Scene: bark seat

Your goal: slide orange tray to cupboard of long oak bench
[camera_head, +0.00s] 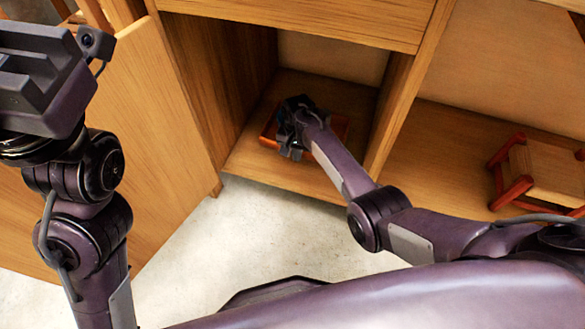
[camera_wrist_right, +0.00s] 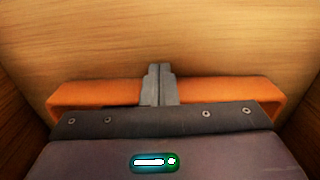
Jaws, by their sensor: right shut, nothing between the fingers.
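The orange tray (camera_head: 340,129) lies on the floor of the open cupboard (camera_head: 262,172) in the long oak bench (camera_head: 300,18). My right gripper (camera_head: 291,122) reaches into the cupboard and covers the tray's middle. In the right wrist view, the tray (camera_wrist_right: 95,93) spans most of the width behind the gripper body. The right fingers (camera_wrist_right: 158,84) are shut together with nothing between them, at the tray's middle. Whether they touch it I cannot tell. My left gripper (camera_head: 45,75) is raised at the upper left; its fingertips are not clearly visible.
A wooden panel (camera_head: 140,130) stands at an angle left of the cupboard opening. An upright divider (camera_head: 400,100) separates the cupboard from an open bay with a small red-legged wooden stool (camera_head: 545,168). The pale floor (camera_head: 225,245) in front is clear.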

